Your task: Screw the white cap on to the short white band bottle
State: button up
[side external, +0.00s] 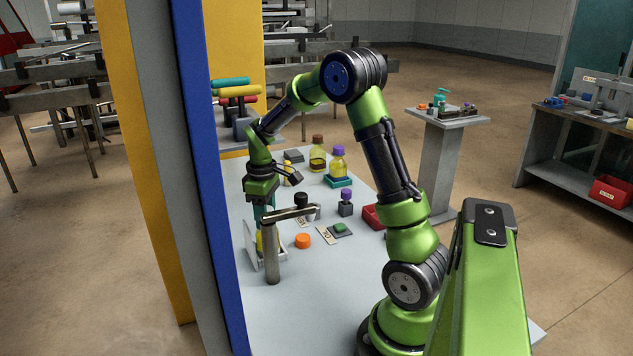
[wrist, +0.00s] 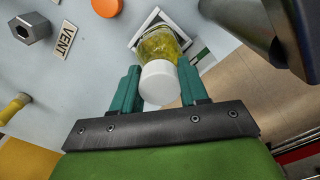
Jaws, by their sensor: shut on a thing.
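My gripper (wrist: 160,70) is shut on the white cap (wrist: 159,85), which sits between its two teal fingers in the wrist view. Behind the cap in that view is a clear bottle (wrist: 159,46) with yellow-green contents. The cap lines up with the bottle's top end and overlaps it; I cannot tell whether they touch or whether threads are engaged. The bottle stands in a white square holder (wrist: 138,28). In the side view my gripper (side external: 263,214) points down over the holder (side external: 281,252), and the bottle (side external: 260,243) is partly hidden. Its band is not clear.
A grey post (side external: 271,255) with a horizontal bar (side external: 292,212) stands close beside my gripper. An orange cap (side external: 303,240) and a green button (side external: 340,228) lie to the right. Capped bottles (side external: 338,163) stand farther back. A tall blue-edged divider (side external: 205,160) borders the table's left.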

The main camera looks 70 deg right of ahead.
jog(key=shift+m, duration=1)
jog(key=shift+m, duration=0.8)
jog(key=shift+m, duration=0.9)
jog(key=shift+m, duration=0.9)
